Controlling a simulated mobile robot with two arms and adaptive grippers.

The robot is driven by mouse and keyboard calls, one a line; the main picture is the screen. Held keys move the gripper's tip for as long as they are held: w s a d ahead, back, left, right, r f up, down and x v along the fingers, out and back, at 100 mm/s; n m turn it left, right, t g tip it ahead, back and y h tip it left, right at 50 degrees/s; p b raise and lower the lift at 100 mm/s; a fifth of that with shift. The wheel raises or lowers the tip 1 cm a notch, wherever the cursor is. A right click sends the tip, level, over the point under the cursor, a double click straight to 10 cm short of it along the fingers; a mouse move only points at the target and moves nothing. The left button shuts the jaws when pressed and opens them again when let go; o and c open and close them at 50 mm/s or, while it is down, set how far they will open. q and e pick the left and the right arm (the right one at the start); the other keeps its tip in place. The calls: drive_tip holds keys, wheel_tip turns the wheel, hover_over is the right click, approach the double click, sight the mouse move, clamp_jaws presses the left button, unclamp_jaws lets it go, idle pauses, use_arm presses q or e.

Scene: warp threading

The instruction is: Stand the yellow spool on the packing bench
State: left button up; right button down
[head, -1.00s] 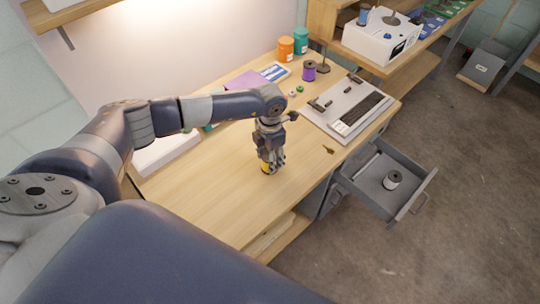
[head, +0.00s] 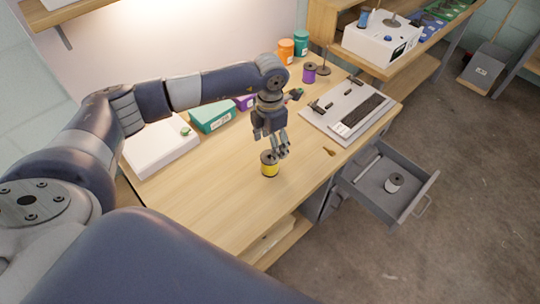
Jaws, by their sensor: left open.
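The fingers look clear of the spool. My right gripper is not in view.
A purple spool (head: 309,72), orange jar (head: 286,50), teal box (head: 213,116) and white box (head: 160,147) stand behind. An open drawer (head: 395,180) holds a white spool (head: 394,182).

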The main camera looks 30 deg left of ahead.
use_arm(q)
drive_tip(key=shift+r+b, duration=0.35)
drive_tip(key=shift+r, duration=1.85)
